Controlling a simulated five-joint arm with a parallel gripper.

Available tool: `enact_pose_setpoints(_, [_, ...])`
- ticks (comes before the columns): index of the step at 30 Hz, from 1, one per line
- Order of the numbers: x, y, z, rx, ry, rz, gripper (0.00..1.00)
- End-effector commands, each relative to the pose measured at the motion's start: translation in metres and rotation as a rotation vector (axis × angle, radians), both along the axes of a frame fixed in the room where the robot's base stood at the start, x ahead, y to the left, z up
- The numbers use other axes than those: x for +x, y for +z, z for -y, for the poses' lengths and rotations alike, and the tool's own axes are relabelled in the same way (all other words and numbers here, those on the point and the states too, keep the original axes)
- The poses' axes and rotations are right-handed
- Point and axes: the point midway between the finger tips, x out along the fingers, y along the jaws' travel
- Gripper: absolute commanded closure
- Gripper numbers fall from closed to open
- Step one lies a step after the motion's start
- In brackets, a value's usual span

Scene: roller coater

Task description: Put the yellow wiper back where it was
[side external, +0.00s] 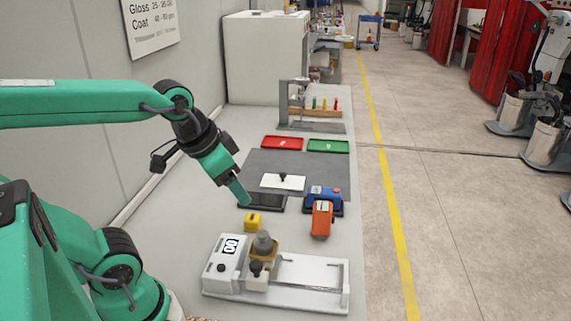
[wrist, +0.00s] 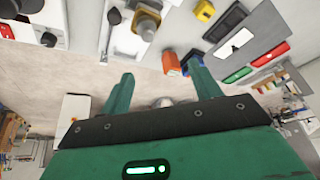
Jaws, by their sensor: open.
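The yellow wiper (side external: 253,222) is a small yellow block with a dark mark on top. It stands on the grey bench between the black tray (side external: 268,203) and the white roller coater (side external: 325,272). It also shows at the top of the wrist view (wrist: 204,10). My gripper (side external: 244,202) is open and empty, its fingertips at the left end of the black tray in the side view, behind the wiper. I cannot tell whether they touch the tray.
An orange device (side external: 322,219) and a blue device (side external: 323,194) stand right of the tray. A white panel with a black knob (side external: 283,181) lies on a dark mat (side external: 325,170). Red (side external: 282,143) and green (side external: 328,146) trays lie behind. The bench's left side is clear.

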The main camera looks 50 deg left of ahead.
Motion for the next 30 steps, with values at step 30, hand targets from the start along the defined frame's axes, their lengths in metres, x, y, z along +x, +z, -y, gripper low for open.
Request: enact_pose_setpoints(30, [-0.016,0.002,0.010,-0.056,0.071,0.053,0.37])
